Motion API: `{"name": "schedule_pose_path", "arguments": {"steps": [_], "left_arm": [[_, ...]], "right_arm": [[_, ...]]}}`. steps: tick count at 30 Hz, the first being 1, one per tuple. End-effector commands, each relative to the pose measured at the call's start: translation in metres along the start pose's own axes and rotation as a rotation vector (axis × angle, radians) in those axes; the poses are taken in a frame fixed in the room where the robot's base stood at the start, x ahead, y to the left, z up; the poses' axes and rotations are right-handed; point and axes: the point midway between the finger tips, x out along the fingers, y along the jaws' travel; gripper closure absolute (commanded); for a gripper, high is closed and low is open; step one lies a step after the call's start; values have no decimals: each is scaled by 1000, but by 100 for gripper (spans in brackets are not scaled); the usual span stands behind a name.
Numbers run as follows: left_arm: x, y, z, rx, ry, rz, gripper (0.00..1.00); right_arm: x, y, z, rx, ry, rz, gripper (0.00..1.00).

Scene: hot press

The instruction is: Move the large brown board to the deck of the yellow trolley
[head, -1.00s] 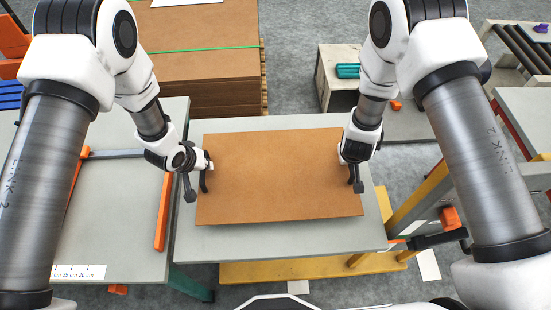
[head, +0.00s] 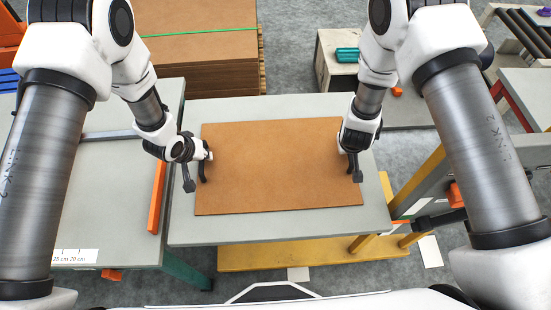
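The large brown board (head: 277,168) lies flat and level over the grey deck (head: 230,230), whose frame below is yellow (head: 300,257). Whether the board touches the deck or hangs just above it, I cannot tell. My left gripper (head: 196,180) is at the board's left edge and seems shut on it. My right gripper (head: 354,170) is at its right edge and also seems shut on it. The lower fingers are partly hidden by the board.
A grey-topped bench (head: 105,200) with an orange bar (head: 157,197) stands close on the left. A stack of brown boards (head: 200,45) is behind. A low cabinet with a teal item (head: 347,54) stands at the back right. Orange and yellow machine parts (head: 455,195) are at the right.

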Motion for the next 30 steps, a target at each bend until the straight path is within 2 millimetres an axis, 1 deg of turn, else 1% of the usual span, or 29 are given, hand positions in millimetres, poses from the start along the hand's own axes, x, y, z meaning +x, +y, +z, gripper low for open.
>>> {"name": "schedule_pose_path", "arguments": {"steps": [10,13,14,17,21,24,27,30], "left_arm": [[-3,0,-1,0,0,0,60],[-10,0,-1,0,0,0,60],[-14,0,-2,0,1,0,60],[-35,0,-2,0,2,0,60],[-72,1,-2,0,3,0,60],[-96,0,-1,-1,3,0,60],[-113,0,-2,0,3,0,60],[-121,0,-1,0,2,0,60]], "right_arm": [[-2,0,-1,0,0,0,60],[-2,0,-1,0,0,0,60],[-2,0,-1,0,0,0,60],[-2,0,-1,0,0,0,60],[-2,0,-1,0,0,0,60],[-2,0,-1,-1,0,0,60],[-2,0,-1,0,0,0,60],[-3,0,-1,-1,0,0,60]]}}
